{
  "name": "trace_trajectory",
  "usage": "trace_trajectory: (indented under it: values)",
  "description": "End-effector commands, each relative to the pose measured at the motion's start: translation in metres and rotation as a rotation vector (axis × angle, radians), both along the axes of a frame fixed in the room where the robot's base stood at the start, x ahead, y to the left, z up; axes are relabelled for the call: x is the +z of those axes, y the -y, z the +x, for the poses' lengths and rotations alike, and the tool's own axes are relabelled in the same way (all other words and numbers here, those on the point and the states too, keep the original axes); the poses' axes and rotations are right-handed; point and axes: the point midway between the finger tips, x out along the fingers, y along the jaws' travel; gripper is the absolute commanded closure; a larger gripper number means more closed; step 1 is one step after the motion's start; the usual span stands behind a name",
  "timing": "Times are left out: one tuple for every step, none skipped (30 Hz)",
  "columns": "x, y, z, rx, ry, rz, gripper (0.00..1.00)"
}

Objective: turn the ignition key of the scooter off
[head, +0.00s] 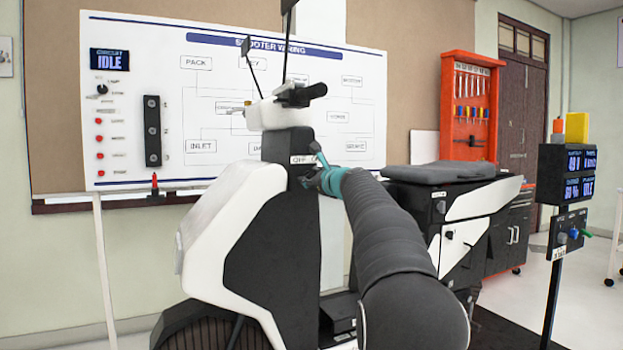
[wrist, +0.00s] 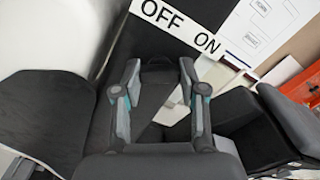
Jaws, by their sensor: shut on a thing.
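The scooter (head: 255,215), white and black, stands in the middle of the head view. Its ignition label (head: 302,159) shows "OFF" at the column, close above my gripper (head: 322,180). In the wrist view the white label (wrist: 180,27) reads "OFF" on the left and "ON" on the right, just beyond the fingertips. My gripper (wrist: 160,78) has its two grey and teal fingers on either side of a dark piece (wrist: 157,75), taken as the ignition key. The key blends with the dark panel, and I cannot tell which way it points. In the head view my gripper hides it.
A whiteboard (head: 215,75) with a wiring diagram and an "IDLE" display hangs behind the scooter. The handlebar grip (head: 303,95) is above my gripper. The seat (head: 447,172) is to the right. A stand with displays (head: 567,175) is at the far right.

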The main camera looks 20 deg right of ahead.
Motion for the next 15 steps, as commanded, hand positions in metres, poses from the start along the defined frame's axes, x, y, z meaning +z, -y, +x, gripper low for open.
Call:
trace_trajectory:
  values:
    - [-0.0006,-0.0001,0.0001,0.001,0.001,-0.016,0.93]
    - [-0.0007,-0.0002,0.0001,0.001,0.002,-0.028,0.93]
    - [-0.0009,-0.0001,0.0001,0.001,0.002,-0.047,0.93]
    - [-0.0010,-0.0002,0.0001,0.001,0.003,-0.063,0.93]
    - [-0.0013,-0.0002,0.0001,0.001,0.004,-0.080,0.93]
    - [-0.0016,-0.0002,0.0002,0.001,0.004,-0.106,0.93]
    - [-0.0019,-0.0002,0.0002,0.001,0.005,-0.127,0.93]
    - [-0.0020,-0.0002,0.0002,0.001,0.006,-0.150,0.93]
    - [-0.0020,-0.0002,0.0002,0.001,0.007,-0.183,0.93]
    - [-0.0020,-0.0002,0.0002,0.000,0.009,-0.209,0.93]
    - [-0.0020,-0.0002,0.0002,0.000,0.010,-0.235,0.93]
    - [-0.0024,-0.0001,0.0002,0.000,0.011,-0.273,0.93]
    - [-0.0024,-0.0001,0.0002,0.000,0.012,-0.301,0.93]
    - [-0.0022,-0.0002,0.0001,0.000,0.013,-0.328,0.93]
    - [-0.0019,-0.0001,0.0000,0.000,0.014,-0.368,0.93]
